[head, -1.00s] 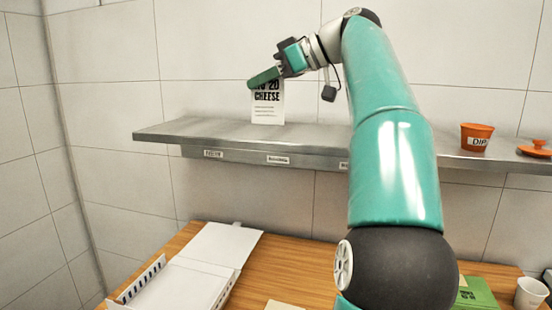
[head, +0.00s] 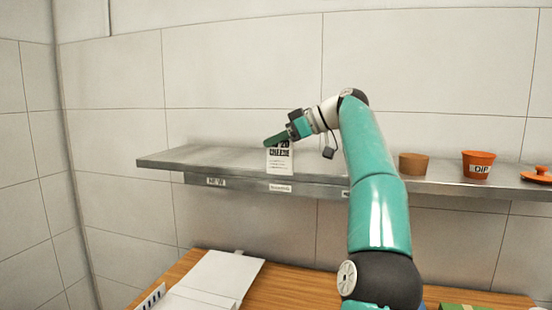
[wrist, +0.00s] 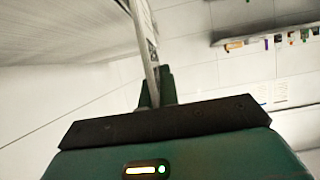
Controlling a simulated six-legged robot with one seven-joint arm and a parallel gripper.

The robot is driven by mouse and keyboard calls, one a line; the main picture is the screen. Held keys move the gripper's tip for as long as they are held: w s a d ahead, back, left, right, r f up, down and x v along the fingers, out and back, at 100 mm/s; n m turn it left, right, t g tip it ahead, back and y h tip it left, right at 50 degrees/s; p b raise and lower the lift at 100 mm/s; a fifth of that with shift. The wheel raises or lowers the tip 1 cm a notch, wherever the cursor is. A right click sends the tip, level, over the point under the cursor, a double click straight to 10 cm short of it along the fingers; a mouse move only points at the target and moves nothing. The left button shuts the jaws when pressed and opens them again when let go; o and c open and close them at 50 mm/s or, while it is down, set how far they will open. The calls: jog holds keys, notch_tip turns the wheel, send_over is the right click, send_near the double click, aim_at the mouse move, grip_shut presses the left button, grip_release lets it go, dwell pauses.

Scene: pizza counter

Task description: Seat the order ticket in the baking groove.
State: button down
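The order ticket (head: 279,162) is a white upright card with bold black print ending in "CHEESE". My gripper (head: 276,140) is shut on its upper part; in the wrist view, the ticket (wrist: 143,40) shows nearly edge-on between the fingers (wrist: 156,92). The ticket's lower edge is at the front part of the grey metal shelf (head: 215,158), above the middle label (head: 280,188) on the shelf front. That label is too small to read. I cannot make out the groove, or whether the ticket's lower edge is in it.
A left label (head: 216,182) is also on the shelf front. A brown cup (head: 413,164), an orange "DIP" pot (head: 478,165) and an orange lid (head: 537,175) stand on the shelf to the right. Below, a white box (head: 218,278) lies open on the wooden counter (head: 290,287).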

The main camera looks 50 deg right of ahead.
jog(key=f, duration=0.3)
jog(key=d+f, duration=0.1)
jog(key=shift+w+f, duration=0.2)
jog(key=shift+w, duration=0.1)
jog(key=shift+w+d+f, duration=0.1)
jog(key=shift+f, duration=0.15)
jog(key=shift+f, duration=0.1)
jog(key=c, duration=1.7)
grip_release()
